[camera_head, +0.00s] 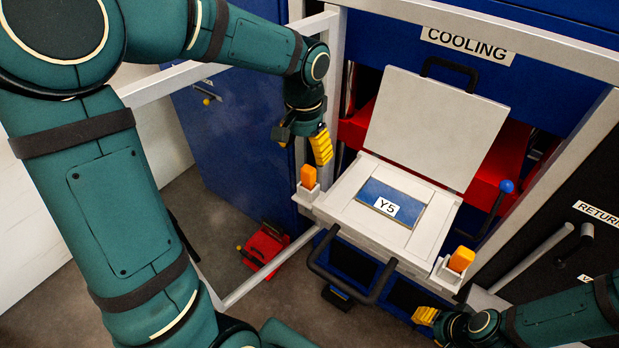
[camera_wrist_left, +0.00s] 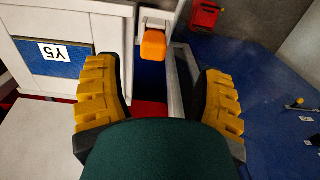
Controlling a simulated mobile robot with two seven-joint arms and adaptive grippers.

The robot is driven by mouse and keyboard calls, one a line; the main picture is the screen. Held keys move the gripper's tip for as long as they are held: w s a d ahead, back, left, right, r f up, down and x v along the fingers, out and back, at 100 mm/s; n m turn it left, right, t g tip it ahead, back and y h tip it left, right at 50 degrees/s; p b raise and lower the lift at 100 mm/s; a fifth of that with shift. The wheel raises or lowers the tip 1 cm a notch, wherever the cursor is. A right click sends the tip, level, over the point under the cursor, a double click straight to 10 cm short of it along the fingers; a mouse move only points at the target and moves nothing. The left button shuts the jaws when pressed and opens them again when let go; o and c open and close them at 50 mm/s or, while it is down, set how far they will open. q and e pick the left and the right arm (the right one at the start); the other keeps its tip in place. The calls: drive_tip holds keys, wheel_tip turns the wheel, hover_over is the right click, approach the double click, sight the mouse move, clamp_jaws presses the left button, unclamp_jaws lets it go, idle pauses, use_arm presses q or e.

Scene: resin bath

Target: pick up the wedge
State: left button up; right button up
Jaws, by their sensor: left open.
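An orange wedge (camera_head: 308,174) sits upright in a small white holder at the left corner of the white bath, and it also shows between the fingers in the left wrist view (camera_wrist_left: 153,44). A second orange wedge (camera_head: 461,258) sits in a similar holder at the right corner. My left gripper (camera_head: 304,143) is open and empty just above and behind the left wedge, not touching it. Its yellow finger pads stand wide apart in the left wrist view (camera_wrist_left: 160,72). My right gripper (camera_head: 425,316) is low at the right; its jaws are partly hidden.
The white bath (camera_head: 338,197) has a raised lid (camera_head: 437,125) behind and a blue Y5 panel. A black handle (camera_head: 350,285) juts out in front. Pale frame rails (camera_head: 265,270) run close to the left wedge. A red object (camera_head: 263,247) lies on the floor at left.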

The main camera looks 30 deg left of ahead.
sight(306, 167)
use_arm(q)
wheel_tip(306, 167, down, 3)
drive_tip(key=shift+w+f, duration=0.1)
drive_tip(key=shift+d+f, duration=0.2)
drive_tip(key=shift+f, duration=1.15)
drive_tip(key=shift+d+f, duration=0.2)
drive_tip(key=shift+f, duration=1.1)
clamp_jaws()
